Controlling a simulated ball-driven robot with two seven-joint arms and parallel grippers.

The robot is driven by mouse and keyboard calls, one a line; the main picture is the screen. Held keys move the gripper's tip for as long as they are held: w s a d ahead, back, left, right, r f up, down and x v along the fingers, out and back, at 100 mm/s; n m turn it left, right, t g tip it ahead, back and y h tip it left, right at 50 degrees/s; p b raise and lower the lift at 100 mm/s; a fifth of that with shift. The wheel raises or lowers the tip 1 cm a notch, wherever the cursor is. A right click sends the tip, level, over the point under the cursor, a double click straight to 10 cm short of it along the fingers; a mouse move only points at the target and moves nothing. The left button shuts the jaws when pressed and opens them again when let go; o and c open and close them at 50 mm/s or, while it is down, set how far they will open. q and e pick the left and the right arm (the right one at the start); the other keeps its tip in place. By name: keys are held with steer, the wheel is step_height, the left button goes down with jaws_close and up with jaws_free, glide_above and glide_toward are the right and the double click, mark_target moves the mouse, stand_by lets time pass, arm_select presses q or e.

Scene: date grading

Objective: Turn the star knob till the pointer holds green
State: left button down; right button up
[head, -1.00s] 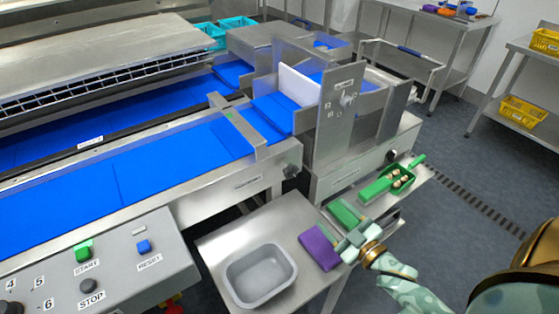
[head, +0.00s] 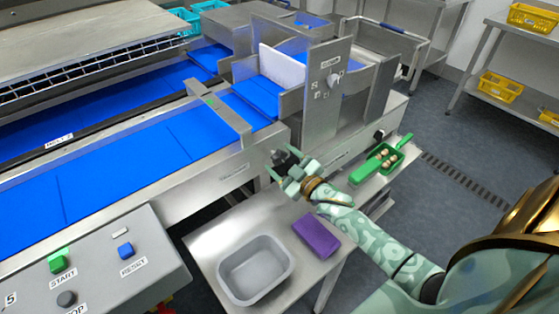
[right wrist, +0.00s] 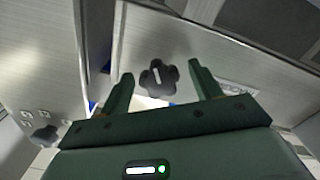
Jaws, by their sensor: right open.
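The dark star knob (right wrist: 157,78) with a white line on its face shows in the right wrist view, on a metal side face. It sits between the two green fingers of my right gripper (head: 283,170), which are open with gaps on both sides. In the head view the gripper is at the end of the blue conveyor and partly covers the knob. A green mark (head: 209,100) shows on the metal bar across the belt; a pointer there is too small to make out. My left gripper is not in view.
A green scoop (head: 380,160) with several dates lies to the right of my arm. A control panel (head: 95,265) with buttons stands at lower left. Another dark knob (right wrist: 44,135) shows in the wrist view.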

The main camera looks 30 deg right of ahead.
steer(key=shift+w, duration=0.5)
steer(key=c, duration=1)
steer(key=shift+o, duration=0.2)
steer(key=m+p, duration=0.2)
steer(key=p, duration=0.1)
steer(key=shift+a+r+m, duration=0.1)
steer(key=shift+r+m, duration=0.3)
steer(key=shift+f+m+p, duration=0.15)
steer(key=shift+m+p, duration=0.15)
steer(key=shift+m, duration=0.1)
steer(key=shift+f, duration=0.15)
steer(key=o, duration=1)
steer(key=shift+c, duration=0.2)
